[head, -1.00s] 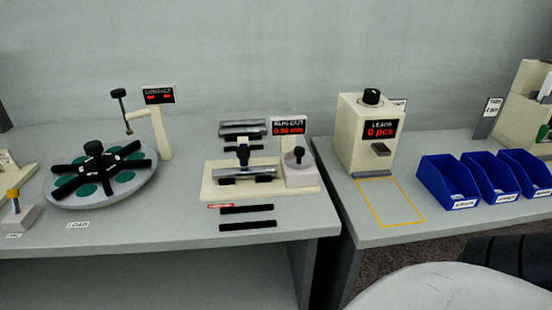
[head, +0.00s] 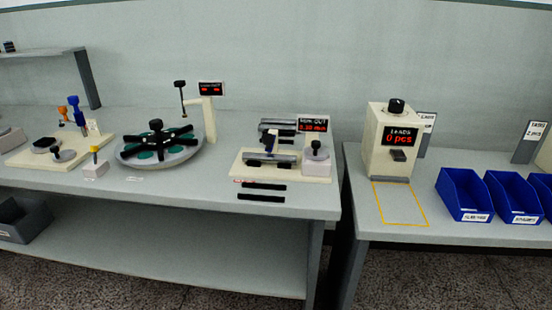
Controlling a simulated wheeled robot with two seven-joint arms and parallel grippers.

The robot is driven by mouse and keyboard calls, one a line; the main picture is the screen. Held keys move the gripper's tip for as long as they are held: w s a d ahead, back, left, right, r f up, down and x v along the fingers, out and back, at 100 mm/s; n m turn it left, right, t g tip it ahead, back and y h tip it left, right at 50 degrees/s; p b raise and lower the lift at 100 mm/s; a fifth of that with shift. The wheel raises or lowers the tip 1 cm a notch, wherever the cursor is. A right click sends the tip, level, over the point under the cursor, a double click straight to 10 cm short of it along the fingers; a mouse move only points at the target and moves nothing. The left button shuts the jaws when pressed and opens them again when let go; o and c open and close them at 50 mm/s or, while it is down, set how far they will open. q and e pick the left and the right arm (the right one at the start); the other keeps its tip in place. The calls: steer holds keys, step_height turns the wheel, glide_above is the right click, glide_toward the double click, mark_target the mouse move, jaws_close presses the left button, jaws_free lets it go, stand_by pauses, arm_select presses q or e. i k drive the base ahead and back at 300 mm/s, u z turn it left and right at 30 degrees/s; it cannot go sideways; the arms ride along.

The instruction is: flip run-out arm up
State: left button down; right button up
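The run-out station stands near the right end of the left bench. It has a cream base plate (head: 243,171) and a display (head: 313,124) labelled RUN-OUT with red digits. A dark metallic cylinder (head: 281,160) lies across the plate. A small dark blue and black piece (head: 268,144), apparently the run-out arm, stands over the cylinder's middle; its exact pose is too small to tell. A black knob (head: 315,149) sits on a pale block at the plate's right. Neither of my grippers is in view.
Two black strips (head: 262,192) lie in front of the station. A round turntable (head: 187,152) with a black spider stands to its left. A gap separates the benches. The right bench holds a LEADS box (head: 384,155) and blue bins (head: 464,197). The left bench's front strip is mostly clear.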

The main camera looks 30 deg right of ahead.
mark_target(268, 140)
steer(key=z, duration=1.25)
steer(key=i, duration=0.5)
steer(key=u, duration=0.05)
